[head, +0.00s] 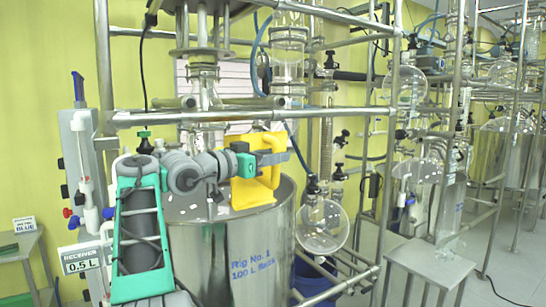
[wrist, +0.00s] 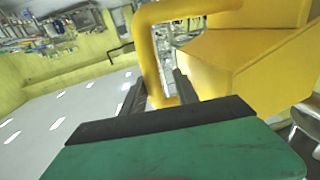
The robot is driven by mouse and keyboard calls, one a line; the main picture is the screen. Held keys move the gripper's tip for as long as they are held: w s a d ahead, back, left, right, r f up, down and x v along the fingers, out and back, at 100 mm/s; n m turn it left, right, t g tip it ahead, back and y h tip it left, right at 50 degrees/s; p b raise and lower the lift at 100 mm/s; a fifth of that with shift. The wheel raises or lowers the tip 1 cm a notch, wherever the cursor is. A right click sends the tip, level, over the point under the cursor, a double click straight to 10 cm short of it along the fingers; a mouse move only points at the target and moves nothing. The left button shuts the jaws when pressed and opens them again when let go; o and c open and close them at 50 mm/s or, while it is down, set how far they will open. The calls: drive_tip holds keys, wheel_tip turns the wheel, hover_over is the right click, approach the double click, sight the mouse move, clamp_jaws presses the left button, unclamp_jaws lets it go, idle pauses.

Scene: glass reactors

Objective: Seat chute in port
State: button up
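The yellow chute (head: 258,186) is in the middle of the head view, in front of and above the rim of the steel vessel (head: 235,250) marked "Rig No. 1". My gripper (head: 272,157) is at the chute's upper part, with its fingers at the handle. In the wrist view the chute (wrist: 255,62) fills the upper right. Its bent handle (wrist: 150,55) runs down between the dark fingers of my gripper (wrist: 158,98), which appear shut on it. The port cannot be made out; the chute and my arm hide part of the vessel's top.
A horizontal steel rail (head: 250,115) crosses above the vessel, close over my arm. Glassware, including a round flask (head: 324,226), stands on the right. A blue bucket (head: 316,280) is beside the vessel. A "Receiver 0.5 L" sign (head: 84,260) is at the left.

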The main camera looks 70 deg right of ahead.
drive_tip(key=shift+w+a+f, duration=0.1)
drive_tip(key=shift+w+a+f+b, duration=0.2)
drive_tip(key=shift+w+a, duration=0.2)
drive_tip(key=shift+a, duration=0.15)
drive_tip(key=shift+w+a+f+b, duration=0.15)
drive_tip(key=shift+w+a+b, duration=0.05)
drive_tip(key=shift+w+a, duration=0.25)
drive_tip(key=o, duration=0.6)
idle(0.6)
